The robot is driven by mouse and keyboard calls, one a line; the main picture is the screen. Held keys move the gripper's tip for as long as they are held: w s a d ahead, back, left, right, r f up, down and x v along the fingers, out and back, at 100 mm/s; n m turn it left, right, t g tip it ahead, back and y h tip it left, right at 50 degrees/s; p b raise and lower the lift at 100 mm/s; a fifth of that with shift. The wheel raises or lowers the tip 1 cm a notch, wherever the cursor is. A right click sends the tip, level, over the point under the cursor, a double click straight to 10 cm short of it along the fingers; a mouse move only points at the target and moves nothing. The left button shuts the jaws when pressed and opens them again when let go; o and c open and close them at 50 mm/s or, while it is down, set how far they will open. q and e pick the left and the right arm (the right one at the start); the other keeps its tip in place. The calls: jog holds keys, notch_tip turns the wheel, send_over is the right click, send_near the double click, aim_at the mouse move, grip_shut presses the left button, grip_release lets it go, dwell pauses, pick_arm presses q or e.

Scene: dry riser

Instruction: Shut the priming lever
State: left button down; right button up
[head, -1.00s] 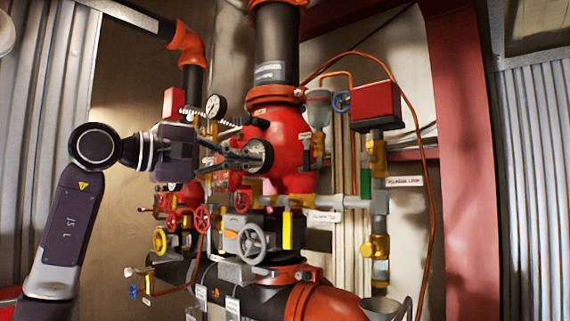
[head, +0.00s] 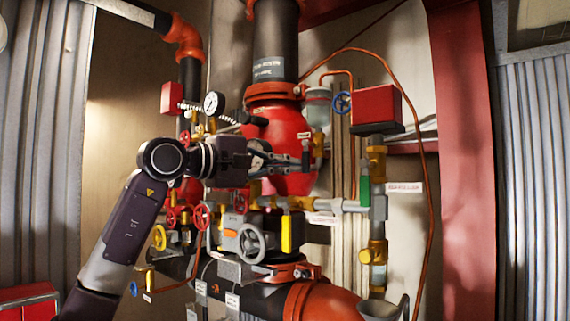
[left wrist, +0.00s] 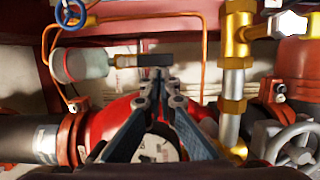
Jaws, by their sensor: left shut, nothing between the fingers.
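A dark lever (head: 318,143), which looks like the priming lever, hangs on a small brass fitting below a pale cup (head: 318,108), just right of the red riser body (head: 285,130). The lever also shows in the left wrist view (left wrist: 155,60), straight ahead of the fingertips, with the cup (left wrist: 82,63) to its left. My left gripper (head: 304,160) is shut and empty, its fingertips close to the lever's lower end. Whether they touch it, I cannot tell. My right gripper is not in view.
A pressure gauge (head: 213,103) stands left of the riser. A grey handwheel (head: 250,242) and a yellow handle (head: 292,233) sit below my gripper. A brass and grey pipe with a green handle (head: 365,190) stands to the right, under a red box (head: 376,104).

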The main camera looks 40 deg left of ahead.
pick_arm(q)
jog(key=shift+d+f+n, duration=0.1)
jog(key=shift+d+n, duration=0.1)
jog(key=shift+n, duration=0.3)
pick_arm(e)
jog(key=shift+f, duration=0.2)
